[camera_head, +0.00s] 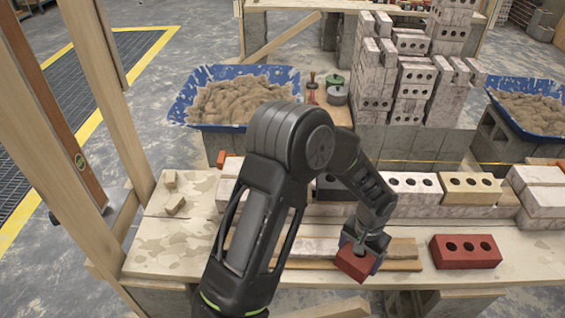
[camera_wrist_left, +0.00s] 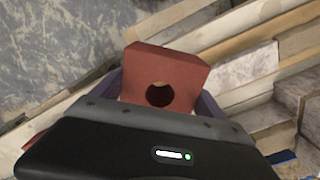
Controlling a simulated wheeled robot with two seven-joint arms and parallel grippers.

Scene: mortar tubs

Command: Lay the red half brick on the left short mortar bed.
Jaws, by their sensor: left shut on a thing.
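My left gripper (camera_head: 366,243) is shut on the red half brick (camera_head: 352,265) and holds it tilted near the front edge of the work table. In the left wrist view the half brick (camera_wrist_left: 165,66) shows one round hole and sits between the fingers of the left gripper (camera_wrist_left: 160,98). Wooden strips lie close behind and beneath it; I cannot tell whether it touches them. I cannot make out the left short mortar bed; my left arm covers much of the left part of the brick row. My right gripper is not in view.
A whole red brick (camera_head: 466,251) lies right of my gripper on the table (camera_head: 160,245). Behind are a dark brick (camera_head: 328,187), a white brick (camera_head: 411,187) and a yellow brick (camera_head: 469,188) in a row. A blue mortar tub (camera_head: 178,108) and brick stacks (camera_head: 412,80) stand farther back.

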